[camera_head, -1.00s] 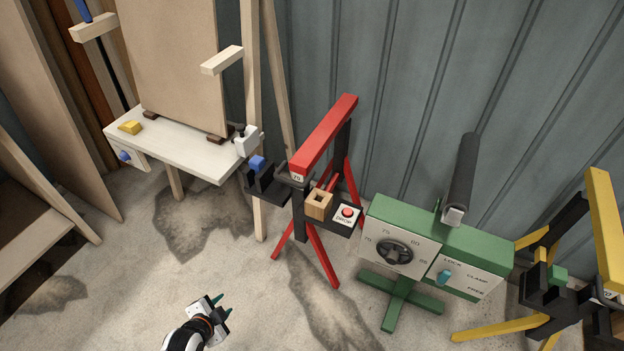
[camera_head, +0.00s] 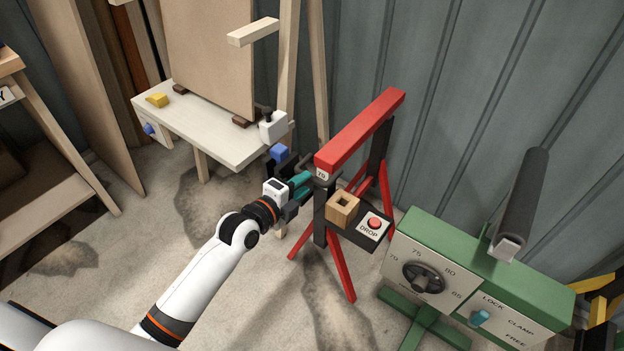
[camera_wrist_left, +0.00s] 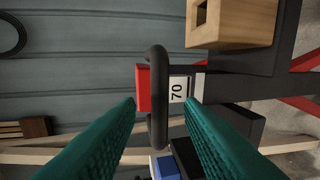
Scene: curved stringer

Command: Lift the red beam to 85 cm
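The red beam (camera_head: 362,130) lies along the top of a red and black trestle, with a number plate on its near end. In the left wrist view its red end (camera_wrist_left: 143,88) shows beside a label reading 70 (camera_wrist_left: 178,90). A dark looped handle (camera_wrist_left: 157,95) stands in front of it. My left gripper (camera_head: 304,183) is at the near end of the beam. Its two teal fingers (camera_wrist_left: 160,125) are apart, on either side of the handle's lower part in the picture, and no grip on it shows. My right gripper is not in view.
A wooden block with a square hole (camera_head: 342,207) and a red DROP button (camera_head: 375,223) sit on the trestle's shelf. A green stand (camera_head: 470,265) with a dial and lever is at right. A white table (camera_head: 210,135) stands at left.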

